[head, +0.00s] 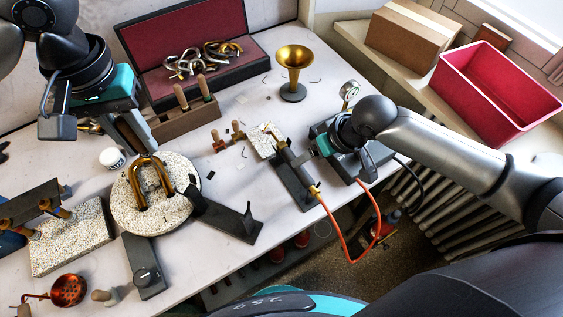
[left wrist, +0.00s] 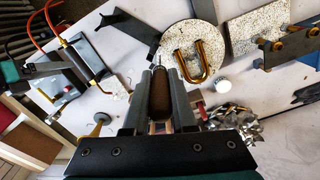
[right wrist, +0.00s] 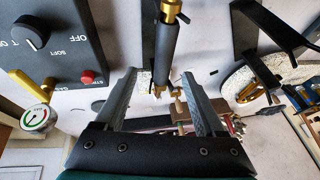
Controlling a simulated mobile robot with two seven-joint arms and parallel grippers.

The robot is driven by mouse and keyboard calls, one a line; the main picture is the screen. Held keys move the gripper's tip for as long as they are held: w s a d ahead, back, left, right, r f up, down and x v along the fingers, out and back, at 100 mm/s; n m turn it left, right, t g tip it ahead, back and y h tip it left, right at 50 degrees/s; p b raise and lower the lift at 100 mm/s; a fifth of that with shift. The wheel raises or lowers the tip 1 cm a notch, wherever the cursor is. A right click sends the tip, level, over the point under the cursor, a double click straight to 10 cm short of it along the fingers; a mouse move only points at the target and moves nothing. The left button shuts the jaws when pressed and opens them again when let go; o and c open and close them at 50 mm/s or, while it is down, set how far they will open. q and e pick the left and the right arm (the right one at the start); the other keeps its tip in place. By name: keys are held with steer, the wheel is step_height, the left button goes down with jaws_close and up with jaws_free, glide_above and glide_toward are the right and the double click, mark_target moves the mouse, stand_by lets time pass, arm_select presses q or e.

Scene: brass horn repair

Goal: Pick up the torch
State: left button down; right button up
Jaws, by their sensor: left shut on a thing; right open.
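The torch (head: 292,157) is a dark cylinder with brass ends and an orange hose, lying along a dark stand at the bench's front edge. It also shows in the right wrist view (right wrist: 165,50), ahead of my right gripper (right wrist: 160,82), and in the left wrist view (left wrist: 88,58). My right gripper is open and empty; its fingers point toward the torch but do not close around it. My left gripper (left wrist: 160,78) is shut on a brown-handled tool (left wrist: 160,100).
A control box (right wrist: 45,45) with a knob, red button and pressure gauge (right wrist: 36,120) is beside the torch. A round speckled block (head: 180,208) holds a brass U-tube (head: 150,180). A brass bell (head: 293,60), tool rack (head: 185,120) and open case (head: 150,75) stand behind.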

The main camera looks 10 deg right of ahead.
mark_target(289, 159)
steer(key=x, duration=0.4)
steer(key=b+x, duration=0.1)
steer(key=x, duration=0.1)
steer(key=shift+w+a+f, duration=0.1)
steer(key=shift+a, duration=0.3)
steer(key=shift+c, duration=0.4)
jaws_close()
